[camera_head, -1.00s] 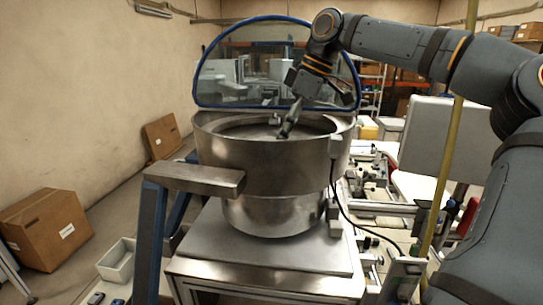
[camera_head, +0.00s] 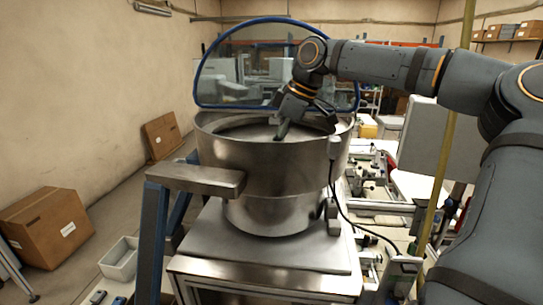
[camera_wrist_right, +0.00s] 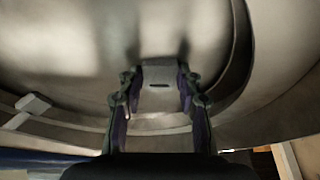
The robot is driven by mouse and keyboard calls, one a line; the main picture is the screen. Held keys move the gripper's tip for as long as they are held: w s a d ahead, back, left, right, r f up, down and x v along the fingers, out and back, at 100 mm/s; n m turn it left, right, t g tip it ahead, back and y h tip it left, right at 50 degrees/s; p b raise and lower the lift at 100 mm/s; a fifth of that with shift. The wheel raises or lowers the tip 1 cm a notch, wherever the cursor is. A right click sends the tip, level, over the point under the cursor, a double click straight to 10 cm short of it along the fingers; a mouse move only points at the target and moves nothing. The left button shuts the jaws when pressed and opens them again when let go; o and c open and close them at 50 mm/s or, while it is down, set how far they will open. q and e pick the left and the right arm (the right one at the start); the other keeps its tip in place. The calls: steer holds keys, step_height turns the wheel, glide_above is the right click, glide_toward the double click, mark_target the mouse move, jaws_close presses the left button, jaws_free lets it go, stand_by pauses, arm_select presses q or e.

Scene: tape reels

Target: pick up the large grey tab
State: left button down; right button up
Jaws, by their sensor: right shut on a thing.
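My right gripper (camera_head: 281,132) reaches down into the metal bowl (camera_head: 265,155) from above. In the right wrist view the gripper (camera_wrist_right: 158,82) has its two fingers on either side of a light grey tab (camera_wrist_right: 158,74) with a small dark slot. The fingers are shut on the tab, low over the bowl's curved inner surface. I cannot tell whether the tab still touches the bowl. In the head view the tab is not visible, hidden by the gripper and the bowl wall. My left gripper is not in view.
The bowl stands on a metal-topped stand (camera_head: 265,258). A clear blue-edged guard (camera_head: 235,70) rises behind it. A pale block (camera_wrist_right: 33,104) sits by the bowl's rim in the wrist view. A yellow pole (camera_head: 448,160) stands at right. Cardboard boxes (camera_head: 45,228) lie at left.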

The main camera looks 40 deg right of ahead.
steer(key=shift+d+r, duration=0.1)
steer(key=shift+r, duration=0.3)
step_height(320, 180, up, 9)
